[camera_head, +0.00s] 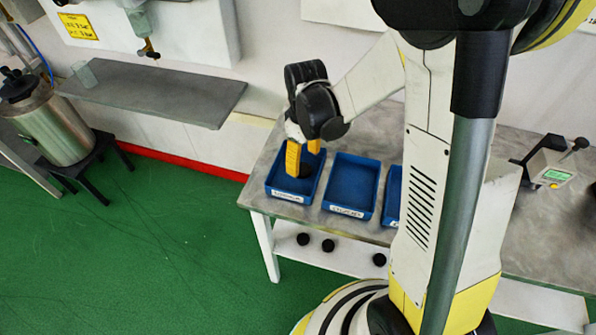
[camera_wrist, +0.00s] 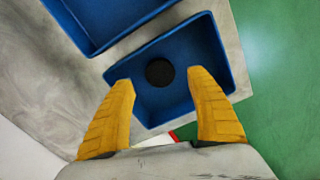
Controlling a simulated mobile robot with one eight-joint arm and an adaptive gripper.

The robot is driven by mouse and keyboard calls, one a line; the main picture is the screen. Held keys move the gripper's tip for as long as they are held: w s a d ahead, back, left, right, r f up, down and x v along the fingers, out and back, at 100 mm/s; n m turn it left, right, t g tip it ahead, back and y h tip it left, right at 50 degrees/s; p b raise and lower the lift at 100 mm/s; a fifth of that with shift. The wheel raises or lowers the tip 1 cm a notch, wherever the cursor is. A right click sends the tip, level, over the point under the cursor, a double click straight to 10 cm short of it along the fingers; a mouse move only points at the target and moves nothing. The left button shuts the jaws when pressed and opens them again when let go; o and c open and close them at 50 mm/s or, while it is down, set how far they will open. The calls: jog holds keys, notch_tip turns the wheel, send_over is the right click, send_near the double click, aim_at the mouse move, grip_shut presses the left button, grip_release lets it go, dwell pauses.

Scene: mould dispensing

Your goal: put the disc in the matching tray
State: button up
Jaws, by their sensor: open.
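The black disc (camera_wrist: 160,72) lies flat on the floor of a blue tray (camera_wrist: 210,62) in the wrist view. In the head view that tray (camera_head: 281,194) is the leftmost of the blue trays on the table and carries a white label too small to read. My gripper (camera_wrist: 165,100) is open, with its yellow fingers apart and nothing between them. The disc lies beyond the fingertips, apart from them. In the head view my gripper (camera_head: 303,160) points down over the left tray, and its fingers partly cover the tray's inside.
A second blue tray (camera_head: 351,184) stands to the right, and a third (camera_head: 392,197) is partly hidden by my arm. Several black discs (camera_head: 328,245) lie on the shelf below. A small device with a green display (camera_head: 553,176) stands at the right. A steel canister (camera_head: 50,120) is at far left.

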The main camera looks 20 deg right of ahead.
notch_tip(320, 180, up, 12)
dwell(0.4)
dwell(0.3)
jog(key=s+r+m+t, duration=0.3)
jog(key=s, duration=0.3)
jog(key=s+r+m+t, duration=0.2)
jog(key=s+m+t, duration=0.2)
jog(key=s, duration=0.2)
jog(key=shift+s+r, duration=0.3)
jog(key=shift+r, duration=0.1)
dwell(1.3)
